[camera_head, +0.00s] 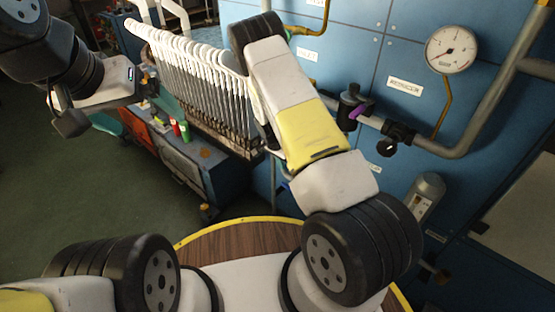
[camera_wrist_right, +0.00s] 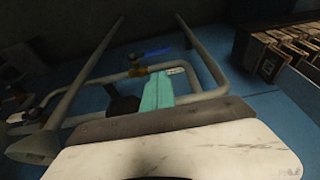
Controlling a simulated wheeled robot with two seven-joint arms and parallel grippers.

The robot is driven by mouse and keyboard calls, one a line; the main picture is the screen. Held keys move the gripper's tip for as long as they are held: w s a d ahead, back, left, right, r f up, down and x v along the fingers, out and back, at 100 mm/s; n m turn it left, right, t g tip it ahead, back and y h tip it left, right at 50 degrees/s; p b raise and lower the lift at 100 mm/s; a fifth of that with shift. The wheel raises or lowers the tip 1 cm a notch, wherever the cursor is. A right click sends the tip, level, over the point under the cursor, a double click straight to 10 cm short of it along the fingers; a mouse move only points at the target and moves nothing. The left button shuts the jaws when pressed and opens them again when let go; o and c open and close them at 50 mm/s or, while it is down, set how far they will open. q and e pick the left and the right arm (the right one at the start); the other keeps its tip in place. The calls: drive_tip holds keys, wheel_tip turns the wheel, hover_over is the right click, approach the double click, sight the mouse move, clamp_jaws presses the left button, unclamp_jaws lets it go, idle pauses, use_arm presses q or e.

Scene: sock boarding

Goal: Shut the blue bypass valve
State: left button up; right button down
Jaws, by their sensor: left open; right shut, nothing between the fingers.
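A small blue handle (camera_wrist_right: 157,51) shows in the right wrist view, beside a brass valve body (camera_wrist_right: 137,67) on the pipework. My right gripper (camera_wrist_right: 159,88) has its teal fingers together and empty, pointing toward this pipework; the handle appears just beyond the fingertips, apart from them.
A rack of white sock forms (camera_head: 195,72) stands left of my right arm. Grey pipes (camera_wrist_right: 90,68) surround the fingers. Floor at left is clear.

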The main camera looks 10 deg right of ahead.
approach(287, 186)
drive_tip(key=x, duration=0.5)
drive_tip(key=shift+w+d+f, duration=0.1)
drive_tip(key=shift+w+f, duration=0.2)
drive_tip(key=shift+f, duration=0.4)
drive_tip(key=shift+s, duration=0.1)
